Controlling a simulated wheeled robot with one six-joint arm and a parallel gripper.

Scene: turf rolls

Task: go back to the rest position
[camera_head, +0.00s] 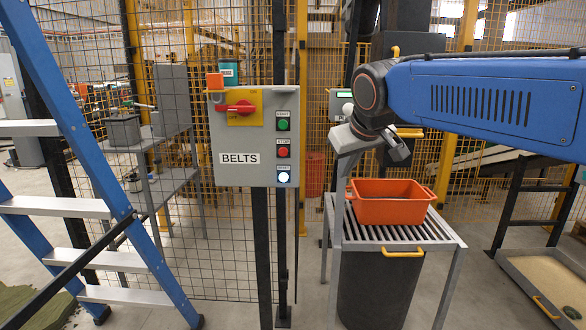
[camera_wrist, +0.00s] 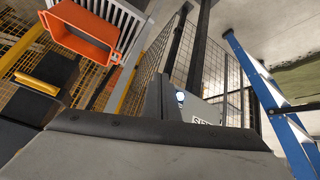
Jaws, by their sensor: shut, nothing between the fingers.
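My blue arm enters from the right in the camera_head view and ends in a dark wrist joint. My gripper (camera_head: 397,151) is the small grey end below that joint, above and behind the orange tub; its fingertips are hard to make out. It touches nothing that I can see. In the camera_wrist view a large grey body with a black edge, probably part of my gripper, fills the bottom.
A grey BELTS control box (camera_head: 233,140) stands left of my arm. An orange tub (camera_head: 390,211) sits on a slatted rack (camera_head: 425,238) over a dark bin (camera_head: 375,290). A blue ladder (camera_head: 75,130) is at left, a shallow tray (camera_head: 548,282) at right. Mesh fencing stands behind.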

